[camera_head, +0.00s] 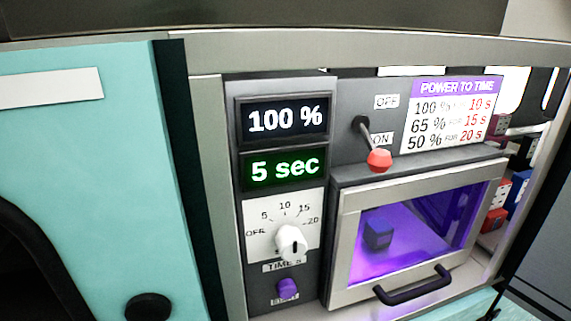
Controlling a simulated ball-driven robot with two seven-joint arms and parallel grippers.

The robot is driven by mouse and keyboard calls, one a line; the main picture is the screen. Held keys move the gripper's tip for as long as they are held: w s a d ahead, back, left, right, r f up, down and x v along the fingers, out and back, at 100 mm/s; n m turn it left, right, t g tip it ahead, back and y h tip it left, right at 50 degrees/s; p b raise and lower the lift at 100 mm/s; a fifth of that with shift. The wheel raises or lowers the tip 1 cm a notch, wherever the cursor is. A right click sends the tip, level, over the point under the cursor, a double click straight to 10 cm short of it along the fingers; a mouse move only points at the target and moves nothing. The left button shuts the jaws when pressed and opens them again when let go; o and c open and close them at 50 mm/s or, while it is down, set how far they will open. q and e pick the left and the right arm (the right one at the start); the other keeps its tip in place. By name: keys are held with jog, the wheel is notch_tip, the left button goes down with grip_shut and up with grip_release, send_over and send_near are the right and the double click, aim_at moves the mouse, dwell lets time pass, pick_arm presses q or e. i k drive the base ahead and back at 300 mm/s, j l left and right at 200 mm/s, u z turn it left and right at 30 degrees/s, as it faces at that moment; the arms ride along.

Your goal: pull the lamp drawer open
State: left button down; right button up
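The lamp drawer has a light grey frame (343,255) around a window lit purple from inside. A black bar handle (413,288) sits across the lower part of its front. The drawer front sits under a dark grey hood and looks shut. A dark blue block (378,234) shows through the window. Neither of my grippers can be made out in this view, and nothing is seen touching the handle.
Left of the drawer, a panel has displays reading 100 % (285,118) and 5 sec (285,168), a white timer knob (291,243) and a purple button (288,289). A red-tipped lever (379,160) points down near ON. Coloured blocks (497,218) stand at right.

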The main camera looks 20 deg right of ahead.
aim_at(416, 252)
jog(key=k+l+z, duration=0.1)
jog(key=l+z, duration=0.15)
jog(key=z, duration=0.2)
jog(key=l+z, duration=0.3)
jog(key=z, duration=0.15)
jog(key=l, duration=0.25)
jog(key=i+l+z, duration=0.15)
jog(key=l, duration=0.1)
